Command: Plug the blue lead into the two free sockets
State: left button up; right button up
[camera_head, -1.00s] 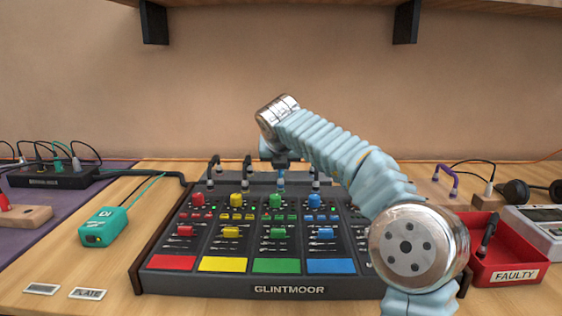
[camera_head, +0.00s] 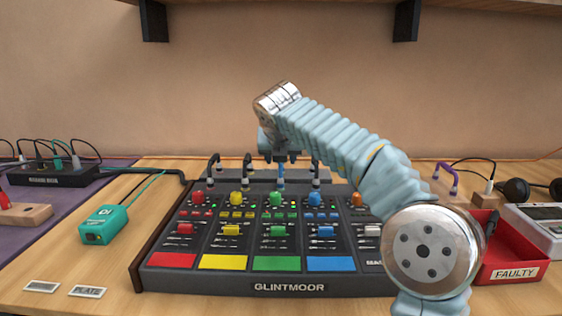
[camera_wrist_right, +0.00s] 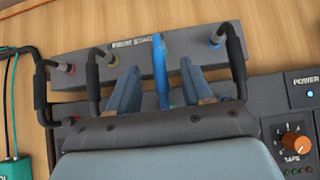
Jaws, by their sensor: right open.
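The short blue lead (camera_head: 281,178) stands behind the mixer's green channel, below my right gripper (camera_head: 281,158). In the right wrist view the blue lead (camera_wrist_right: 161,72) runs from the grey stage box (camera_wrist_right: 185,88) back toward the mixer, between black leads (camera_wrist_right: 235,60). My right gripper (camera_wrist_right: 165,88) is open, with one finger on each side of the blue lead. Its far end meets the stage box; its near end is hidden by my gripper, so I cannot tell how it sits there. My left gripper is not in view.
The mixer (camera_head: 255,289) fills the middle of the bench. A red FAULTY tray (camera_head: 513,273) with a black lead stands at right, near a purple lead (camera_head: 447,178). A teal DI box (camera_head: 103,225) is at left. A shelf hangs above.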

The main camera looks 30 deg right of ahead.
jog(key=v, duration=0.9)
jog(key=shift+s+a+r+p, duration=0.15)
jog(key=shift+s+r+p, duration=0.1)
jog(key=shift+p, duration=0.15)
